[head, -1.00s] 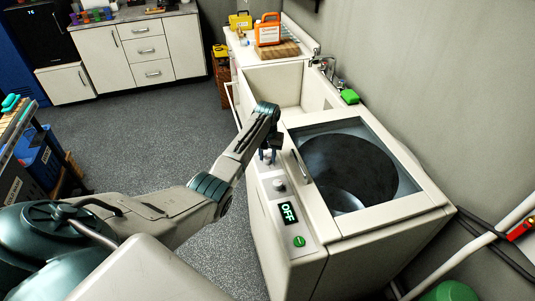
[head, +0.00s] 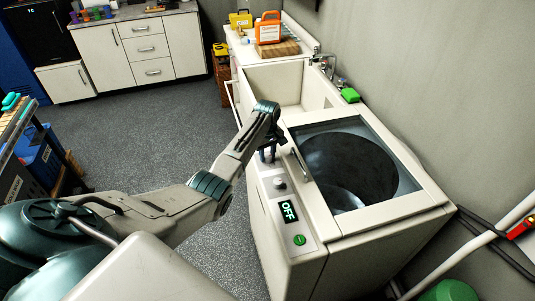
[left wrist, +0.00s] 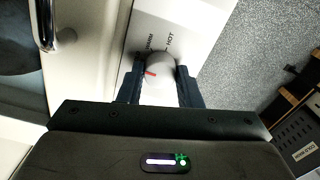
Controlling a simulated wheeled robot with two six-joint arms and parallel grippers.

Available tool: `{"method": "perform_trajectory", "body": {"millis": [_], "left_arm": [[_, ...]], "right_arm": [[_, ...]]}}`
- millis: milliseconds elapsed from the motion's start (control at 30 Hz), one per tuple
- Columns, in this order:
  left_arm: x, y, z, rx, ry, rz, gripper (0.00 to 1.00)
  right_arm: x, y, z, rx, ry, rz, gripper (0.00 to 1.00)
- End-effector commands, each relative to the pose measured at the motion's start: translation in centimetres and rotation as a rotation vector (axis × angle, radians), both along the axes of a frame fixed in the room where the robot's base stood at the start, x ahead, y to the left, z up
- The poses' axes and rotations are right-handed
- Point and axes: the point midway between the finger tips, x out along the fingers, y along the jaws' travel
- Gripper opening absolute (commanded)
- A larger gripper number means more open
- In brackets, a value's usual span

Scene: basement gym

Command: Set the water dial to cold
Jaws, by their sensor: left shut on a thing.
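The washing machine (head: 335,231) has a narrow control panel along its left side. My left gripper (head: 268,156) is over the far end of that panel and shut on a round pale dial, which it mostly hides in the head view. In the left wrist view the dial (left wrist: 159,69) sits between the two dark fingers of my left gripper (left wrist: 158,84). Its red mark points left in that view. My right gripper is not in view.
A second knob (head: 280,184), a display reading OFF (head: 288,211) and a green button (head: 299,240) lie nearer on the panel. The lid handle (head: 300,164) is close beside my gripper. A sink (head: 277,84) lies beyond.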

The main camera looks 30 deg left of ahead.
Motion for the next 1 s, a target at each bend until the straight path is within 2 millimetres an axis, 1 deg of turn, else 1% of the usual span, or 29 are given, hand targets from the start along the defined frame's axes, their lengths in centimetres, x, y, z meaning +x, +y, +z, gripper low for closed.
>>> {"method": "perform_trajectory", "body": {"millis": [33, 567, 600, 667, 700, 1000], "left_arm": [[0.19, 0.13, 0.30, 0.004, -0.006, 0.010, 0.09], [0.22, 0.14, 0.35, 0.003, -0.007, 0.036, 0.09], [0.21, 0.13, 0.35, 0.003, -0.007, 0.036, 0.34], [0.20, 0.13, 0.32, 0.002, -0.007, 0.035, 0.45], [0.18, 0.11, 0.29, 0.003, -0.006, 0.035, 0.53], [0.09, 0.04, 0.20, 0.001, -0.003, 0.034, 0.53]], "right_arm": [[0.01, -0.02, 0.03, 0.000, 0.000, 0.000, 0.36], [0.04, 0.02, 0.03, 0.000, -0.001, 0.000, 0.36], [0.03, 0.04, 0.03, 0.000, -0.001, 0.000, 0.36], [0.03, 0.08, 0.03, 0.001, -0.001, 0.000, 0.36], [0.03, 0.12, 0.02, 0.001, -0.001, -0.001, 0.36], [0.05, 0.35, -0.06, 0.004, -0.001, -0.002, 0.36]]}}
